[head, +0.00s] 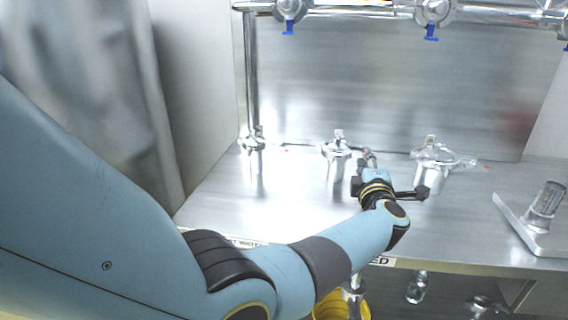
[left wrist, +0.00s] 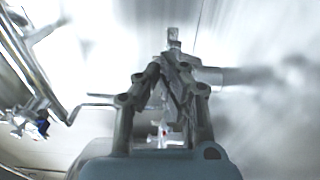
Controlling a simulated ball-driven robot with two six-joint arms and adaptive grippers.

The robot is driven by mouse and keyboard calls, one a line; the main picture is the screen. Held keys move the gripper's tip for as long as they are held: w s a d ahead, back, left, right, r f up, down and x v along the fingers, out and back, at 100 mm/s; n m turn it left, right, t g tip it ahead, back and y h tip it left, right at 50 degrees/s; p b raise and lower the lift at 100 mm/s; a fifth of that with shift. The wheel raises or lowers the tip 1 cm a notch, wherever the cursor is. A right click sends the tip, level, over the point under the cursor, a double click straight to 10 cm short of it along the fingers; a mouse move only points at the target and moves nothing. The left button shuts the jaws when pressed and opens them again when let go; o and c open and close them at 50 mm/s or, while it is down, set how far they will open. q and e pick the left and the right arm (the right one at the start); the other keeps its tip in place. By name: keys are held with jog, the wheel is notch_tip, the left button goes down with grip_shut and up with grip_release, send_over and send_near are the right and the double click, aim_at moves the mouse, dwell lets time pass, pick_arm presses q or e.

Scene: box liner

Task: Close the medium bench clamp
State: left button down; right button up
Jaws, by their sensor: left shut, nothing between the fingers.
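Three metal clamps stand on the steel bench (head: 285,215). The middle one (head: 337,149), which looks middle-sized, is a silver cylinder with a fitting on top. A smaller one (head: 253,143) stands to its left and a wider one (head: 434,153) to its right. My left gripper (head: 369,157) is shut and empty, just right of the middle clamp; contact cannot be told. In the left wrist view, the closed fingers (left wrist: 170,68) partly cover a blurred metal fitting (left wrist: 174,38). The clamp's lever state is unclear. My right gripper is out of view.
A metal pipe (head: 350,11) with blue-handled valves runs above, before a steel back panel (head: 400,85). A yellow bucket (head: 328,307) is below the front edge. The bench's left front is clear.

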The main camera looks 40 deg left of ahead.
pick_arm(q)
jog(key=shift+w+b, duration=0.3)
jog(key=shift+w, duration=0.8)
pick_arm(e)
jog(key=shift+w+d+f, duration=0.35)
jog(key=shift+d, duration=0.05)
